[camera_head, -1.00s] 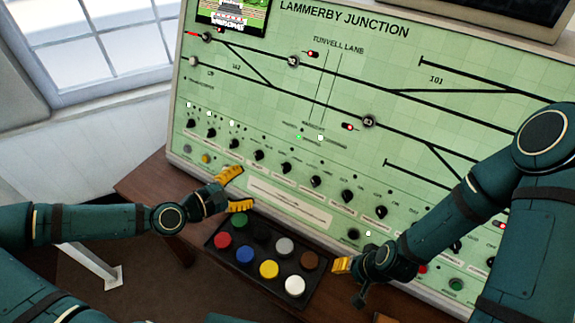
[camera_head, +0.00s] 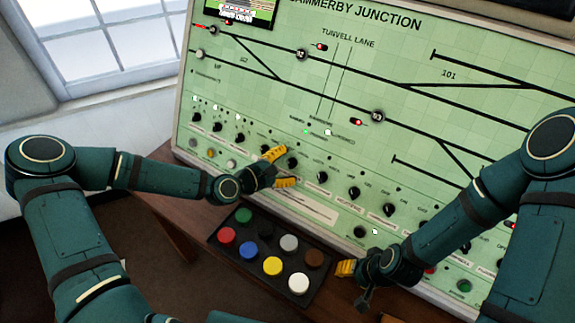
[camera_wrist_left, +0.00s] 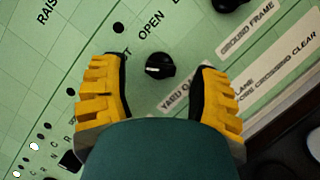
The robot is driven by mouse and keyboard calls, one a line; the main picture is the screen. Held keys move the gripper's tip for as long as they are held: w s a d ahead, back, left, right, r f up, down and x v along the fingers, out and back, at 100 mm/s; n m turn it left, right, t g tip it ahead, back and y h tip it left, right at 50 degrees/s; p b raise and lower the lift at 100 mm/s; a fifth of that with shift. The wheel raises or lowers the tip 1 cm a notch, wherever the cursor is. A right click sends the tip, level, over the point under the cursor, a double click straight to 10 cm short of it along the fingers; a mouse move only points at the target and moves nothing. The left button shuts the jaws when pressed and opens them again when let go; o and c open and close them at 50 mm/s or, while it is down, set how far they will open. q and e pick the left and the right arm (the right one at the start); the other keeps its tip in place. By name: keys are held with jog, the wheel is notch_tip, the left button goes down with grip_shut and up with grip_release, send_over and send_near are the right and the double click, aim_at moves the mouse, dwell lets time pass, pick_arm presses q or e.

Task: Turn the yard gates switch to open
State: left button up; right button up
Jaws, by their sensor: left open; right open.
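The yard gates switch is a small black rotary knob with a white pointer mark. In the head view the switch (camera_head: 292,162) is just beyond my left fingertips. My left gripper (camera_head: 280,168) is open, its yellow fingers on either side of the switch; I cannot tell whether they touch it. My right gripper (camera_head: 345,269) is open near the panel's lower edge.
The green panel (camera_head: 300,90) carries several similar black knobs in a row, including a neighbouring knob (camera_head: 322,177) close on the right. A black tray (camera_head: 262,285) of coloured round buttons lies below my left gripper. A window is at the upper left.

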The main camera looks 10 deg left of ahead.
pick_arm(q)
jog(key=shift+w+d+f, duration=0.15)
jog(key=shift+w+d, duration=0.15)
jog(key=shift+w, duration=0.05)
grip_shut()
